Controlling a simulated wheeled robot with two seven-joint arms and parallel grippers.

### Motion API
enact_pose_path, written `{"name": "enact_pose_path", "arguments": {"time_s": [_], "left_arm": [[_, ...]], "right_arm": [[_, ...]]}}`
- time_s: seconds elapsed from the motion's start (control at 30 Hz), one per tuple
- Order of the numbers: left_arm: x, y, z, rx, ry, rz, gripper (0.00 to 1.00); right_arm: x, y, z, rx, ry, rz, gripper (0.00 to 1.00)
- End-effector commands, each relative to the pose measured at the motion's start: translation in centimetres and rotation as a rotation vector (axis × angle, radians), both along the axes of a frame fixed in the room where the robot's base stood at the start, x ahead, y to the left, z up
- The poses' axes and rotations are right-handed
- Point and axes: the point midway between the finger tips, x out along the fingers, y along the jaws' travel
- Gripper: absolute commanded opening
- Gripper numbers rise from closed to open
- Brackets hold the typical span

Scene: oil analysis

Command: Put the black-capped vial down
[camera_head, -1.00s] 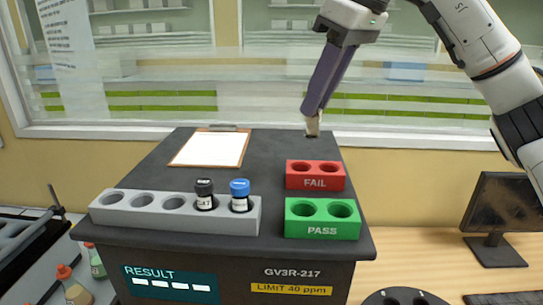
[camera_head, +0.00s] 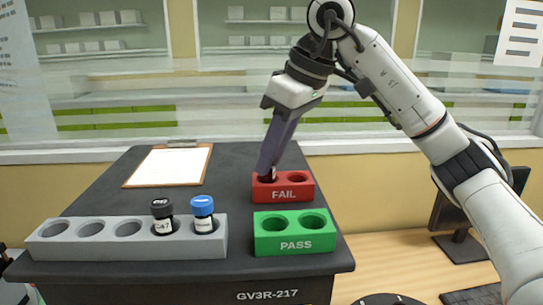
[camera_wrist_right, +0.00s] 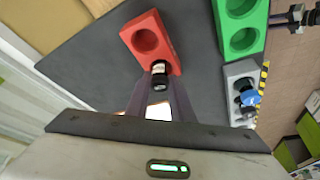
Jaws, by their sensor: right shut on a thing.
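My right gripper (camera_head: 268,172) is shut on a black-capped vial at the left hole of the red FAIL block (camera_head: 284,194). The right wrist view shows this vial (camera_wrist_right: 160,68) between the fingertips, with its pale label at the hole beside the block's empty hole. How deep it sits is hard to tell. Another black-capped vial (camera_head: 162,217) stands upright in the grey rack (camera_head: 60,252), next to a blue-capped vial (camera_head: 203,214). My left gripper is out of view.
The green PASS block (camera_head: 294,244) stands in front of the red block with both holes empty. The rack's holes on the left are empty. A clipboard (camera_head: 168,166) lies at the back left of the dark bench. A monitor (camera_head: 460,215) stands on the right.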

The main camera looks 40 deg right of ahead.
Motion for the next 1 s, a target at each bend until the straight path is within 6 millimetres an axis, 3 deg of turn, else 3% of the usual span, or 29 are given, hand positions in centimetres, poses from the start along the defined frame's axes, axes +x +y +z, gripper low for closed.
{"name": "enact_pose_path", "arguments": {"time_s": [0.27,0.3,0.4,0.77,0.87,1.0], "left_arm": [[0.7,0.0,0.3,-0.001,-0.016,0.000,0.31],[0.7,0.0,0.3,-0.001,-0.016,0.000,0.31],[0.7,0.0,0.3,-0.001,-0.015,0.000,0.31],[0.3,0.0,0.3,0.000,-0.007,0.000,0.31],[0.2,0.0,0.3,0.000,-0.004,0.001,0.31],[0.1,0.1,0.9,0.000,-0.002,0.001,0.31]], "right_arm": [[0.0,0.0,-0.3,0.000,0.000,0.000,0.00],[0.0,0.0,-0.3,0.000,0.000,0.000,0.23],[0.0,0.0,-0.3,0.000,0.000,0.000,0.40],[0.0,0.0,0.2,0.000,-0.001,0.000,0.40],[-0.3,-0.1,1.2,0.001,-0.003,0.000,0.40],[-1.3,-0.7,4.1,0.000,-0.006,-0.002,0.40]]}}
